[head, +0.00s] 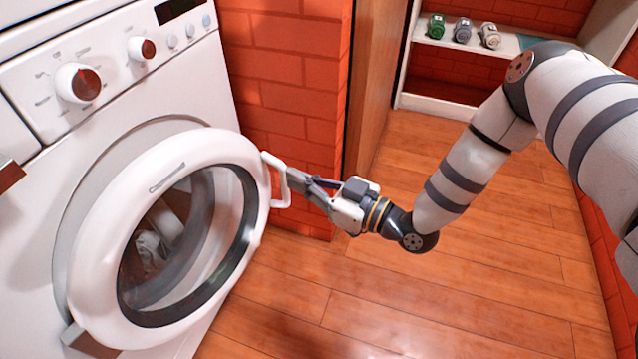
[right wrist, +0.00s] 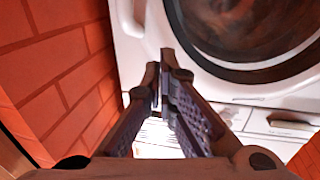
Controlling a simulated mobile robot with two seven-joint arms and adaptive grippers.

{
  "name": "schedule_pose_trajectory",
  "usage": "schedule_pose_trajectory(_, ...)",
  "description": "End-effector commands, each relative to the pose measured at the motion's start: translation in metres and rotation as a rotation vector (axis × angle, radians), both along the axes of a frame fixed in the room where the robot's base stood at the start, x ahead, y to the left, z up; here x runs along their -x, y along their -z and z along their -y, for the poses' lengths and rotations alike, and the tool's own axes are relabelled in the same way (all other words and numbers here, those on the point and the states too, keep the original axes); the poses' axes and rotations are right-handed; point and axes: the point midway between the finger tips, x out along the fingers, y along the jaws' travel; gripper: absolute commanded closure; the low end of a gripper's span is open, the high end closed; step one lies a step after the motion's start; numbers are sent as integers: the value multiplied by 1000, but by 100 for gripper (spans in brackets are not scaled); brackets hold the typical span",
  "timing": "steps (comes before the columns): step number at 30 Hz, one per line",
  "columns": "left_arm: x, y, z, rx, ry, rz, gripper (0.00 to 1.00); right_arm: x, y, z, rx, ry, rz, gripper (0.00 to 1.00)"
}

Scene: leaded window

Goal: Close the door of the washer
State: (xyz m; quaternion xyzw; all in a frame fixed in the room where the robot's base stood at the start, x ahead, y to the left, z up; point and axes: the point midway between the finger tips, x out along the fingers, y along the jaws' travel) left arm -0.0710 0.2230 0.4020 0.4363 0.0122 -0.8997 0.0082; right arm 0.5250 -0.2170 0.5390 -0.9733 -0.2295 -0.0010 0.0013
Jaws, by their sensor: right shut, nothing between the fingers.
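The white front-loading washer (head: 110,90) stands at the left of the head view. Its round door (head: 95,235) has a white rim and dark glass, and it stands ajar, off the washer's front. The white loop handle (head: 284,202) is on the door's right side. My right gripper (head: 286,178) is shut and empty, with its fingertips at the handle; whether they touch it is unclear. In the right wrist view the closed fingers (right wrist: 163,68) point toward the washer, with the door (right wrist: 190,45) at upper right. My left gripper does not show.
Crumpled pale cloth (head: 150,248) shows through the door glass. A red brick wall (head: 285,75) stands right beside the washer, close to my right gripper. The wooden floor (head: 440,290) is clear. A white shelf (head: 455,45) with several small jars is at the back.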

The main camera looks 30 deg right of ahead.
Motion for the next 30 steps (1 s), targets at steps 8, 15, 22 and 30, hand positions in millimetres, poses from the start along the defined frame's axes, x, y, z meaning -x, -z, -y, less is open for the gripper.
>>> schedule_pose_trajectory(8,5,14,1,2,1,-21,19,-51,4,-26,1,-1,-2,100)
schedule_pose_trajectory(15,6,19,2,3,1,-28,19,-73,2,-36,3,0,-2,100)
schedule_pose_trajectory(22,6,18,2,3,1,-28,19,-74,1,-37,3,-1,-1,100)
schedule_pose_trajectory(30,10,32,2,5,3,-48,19,-94,6,-46,2,-54,3,100)
